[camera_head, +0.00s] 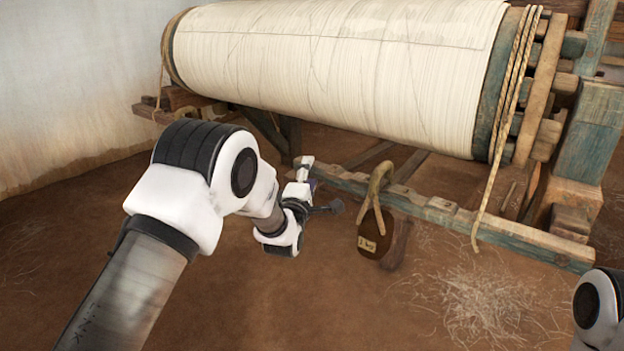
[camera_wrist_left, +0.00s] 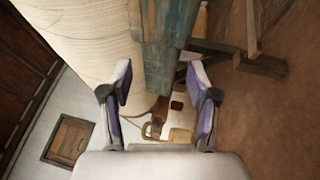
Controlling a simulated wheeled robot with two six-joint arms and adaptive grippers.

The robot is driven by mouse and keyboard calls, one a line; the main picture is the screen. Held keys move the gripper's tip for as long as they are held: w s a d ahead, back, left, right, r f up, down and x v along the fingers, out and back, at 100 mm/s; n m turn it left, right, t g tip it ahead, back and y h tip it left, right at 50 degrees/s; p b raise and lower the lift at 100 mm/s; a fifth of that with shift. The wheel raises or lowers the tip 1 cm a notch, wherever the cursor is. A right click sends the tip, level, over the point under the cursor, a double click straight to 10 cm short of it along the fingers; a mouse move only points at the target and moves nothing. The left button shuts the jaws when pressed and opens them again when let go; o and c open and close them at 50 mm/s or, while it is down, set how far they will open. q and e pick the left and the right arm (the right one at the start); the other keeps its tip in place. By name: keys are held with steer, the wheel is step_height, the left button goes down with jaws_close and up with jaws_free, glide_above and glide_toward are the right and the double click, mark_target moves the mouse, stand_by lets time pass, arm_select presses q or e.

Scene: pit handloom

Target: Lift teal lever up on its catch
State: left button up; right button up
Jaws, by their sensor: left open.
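The teal lever (camera_head: 435,209) is a long, worn, notched beam below the big cream roll. It slopes down to the right, and a dark weight (camera_head: 373,240) hangs from it on a rope loop. My left gripper (camera_head: 318,185) is open at the lever's left end. In the left wrist view a worn teal beam (camera_wrist_left: 170,55), apparently the lever, reaches down between the open fingers (camera_wrist_left: 163,92). I cannot tell whether either finger touches it. I cannot make out the catch. My right gripper is out of view; only part of that arm shows at the lower right.
The cream roll (camera_head: 340,65) lies above the lever. A wooden frame with teal posts (camera_head: 592,135) and hanging ropes (camera_head: 515,90) stands at the right. Loose fibres (camera_head: 490,300) lie on the brown floor, which is open at the front.

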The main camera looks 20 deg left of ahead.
arm_select(q)
steer(key=w, duration=0.2)
steer(key=shift+w+b, duration=0.35)
steer(key=shift+b, duration=0.05)
steer(key=shift+w+r, duration=0.2)
steer(key=shift+w, duration=0.1)
steer(key=shift+a, duration=0.1)
jaws_close()
steer(key=shift+m, duration=0.7)
steer(key=r+p, duration=0.2)
steer(key=r, duration=0.1)
steer(key=r+p, duration=0.1)
steer(key=r, duration=0.3)
steer(key=shift+s+d+p, duration=0.1)
steer(key=shift+d+p, duration=0.1)
steer(key=shift+p, duration=0.15)
steer(key=shift+d+r+t+h, duration=0.1)
steer(key=shift+r+t+h, duration=0.2)
steer(key=shift+r, duration=0.05)
steer(key=shift+f, duration=0.2)
